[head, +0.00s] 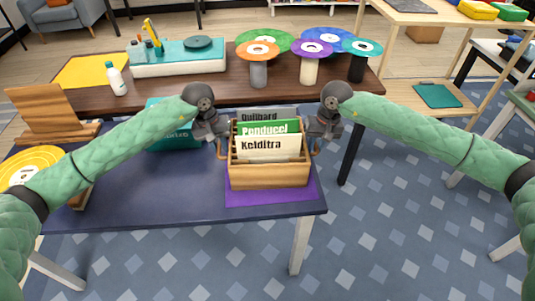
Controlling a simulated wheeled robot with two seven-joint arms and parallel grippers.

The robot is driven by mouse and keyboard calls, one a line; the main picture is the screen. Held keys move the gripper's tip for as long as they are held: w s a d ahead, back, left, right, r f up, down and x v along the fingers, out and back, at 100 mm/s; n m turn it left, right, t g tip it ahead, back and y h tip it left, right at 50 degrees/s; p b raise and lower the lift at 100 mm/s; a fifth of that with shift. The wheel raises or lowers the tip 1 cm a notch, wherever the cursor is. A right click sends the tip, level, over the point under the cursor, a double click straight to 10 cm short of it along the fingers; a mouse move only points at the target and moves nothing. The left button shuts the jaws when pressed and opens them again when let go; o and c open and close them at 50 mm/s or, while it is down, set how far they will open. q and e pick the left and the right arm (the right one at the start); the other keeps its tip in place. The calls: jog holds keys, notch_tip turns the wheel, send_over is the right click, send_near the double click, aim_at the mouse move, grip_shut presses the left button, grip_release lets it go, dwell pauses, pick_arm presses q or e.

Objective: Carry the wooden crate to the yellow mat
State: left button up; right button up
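The wooden crate (268,177) is at the right end of the dark blue table, over a purple mat (272,197). It looks level and seems to rest on the mat. It holds upright folders with printed names, white and green. My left gripper (221,148) is at the crate's left side handle and my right gripper (314,144) is at its right side handle. The fingers are too small and partly hidden to tell whether they are closed on the handles. The yellow mat (88,71) lies on the left of the brown table behind, partly overlapped by a white bottle (116,79).
The brown table (190,88) also bears a white-and-teal box (178,66) and several coloured discs on stands. A teal box (168,137), a wooden stand (45,115) and a yellow disc (30,163) are left of the crate.

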pick_arm(q)
grip_shut()
pick_arm(e)
grip_shut()
pick_arm(q)
jog(key=shift+r, duration=0.1)
pick_arm(e)
jog(key=shift+r, duration=0.1)
